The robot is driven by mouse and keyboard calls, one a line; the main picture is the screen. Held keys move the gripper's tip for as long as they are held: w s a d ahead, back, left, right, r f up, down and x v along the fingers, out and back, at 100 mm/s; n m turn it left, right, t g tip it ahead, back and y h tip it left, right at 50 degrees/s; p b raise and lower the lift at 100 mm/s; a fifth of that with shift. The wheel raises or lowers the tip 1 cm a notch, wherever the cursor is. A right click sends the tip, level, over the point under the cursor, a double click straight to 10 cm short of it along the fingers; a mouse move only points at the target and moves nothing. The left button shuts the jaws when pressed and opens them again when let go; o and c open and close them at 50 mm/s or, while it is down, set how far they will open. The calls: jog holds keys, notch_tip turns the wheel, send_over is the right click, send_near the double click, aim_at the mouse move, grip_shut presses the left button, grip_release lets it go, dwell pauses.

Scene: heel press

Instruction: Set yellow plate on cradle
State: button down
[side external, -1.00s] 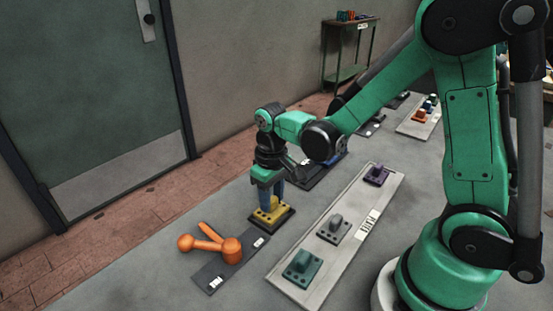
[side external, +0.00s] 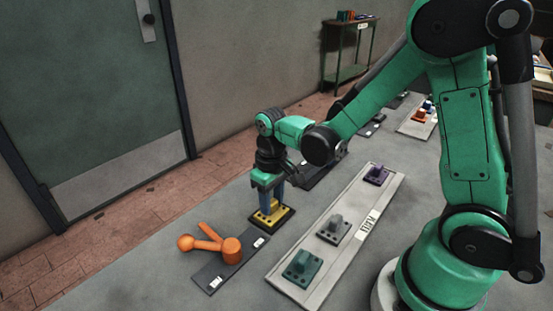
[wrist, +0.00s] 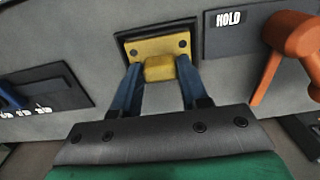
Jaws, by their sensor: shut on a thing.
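The yellow plate (side external: 268,218) has a raised yellow knob and dark holes near its edge. My gripper (side external: 269,207) is above it, with blue fingers closed on the knob from both sides. In the wrist view the plate (wrist: 145,47) lies within the outline of the dark cradle (wrist: 122,38), roughly square to it. The cradle (side external: 286,218) also shows around the plate in the side view. The plate appears down on the cradle, but I cannot tell whether it is fully seated. My fingers hide part of the knob.
An orange handled tool (side external: 231,250) stands on a dark "HOLD" mat (wrist: 230,19), close beside the cradle. A pale rack (side external: 300,293) with green, grey and purple plates lies on the other side. Another dark mat (wrist: 45,95) with blue parts is at left in the wrist view.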

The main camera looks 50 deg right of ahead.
jog(key=shift+f, duration=0.1)
jog(key=shift+c, duration=1.8)
grip_release()
jog(key=shift+r, duration=2.8)
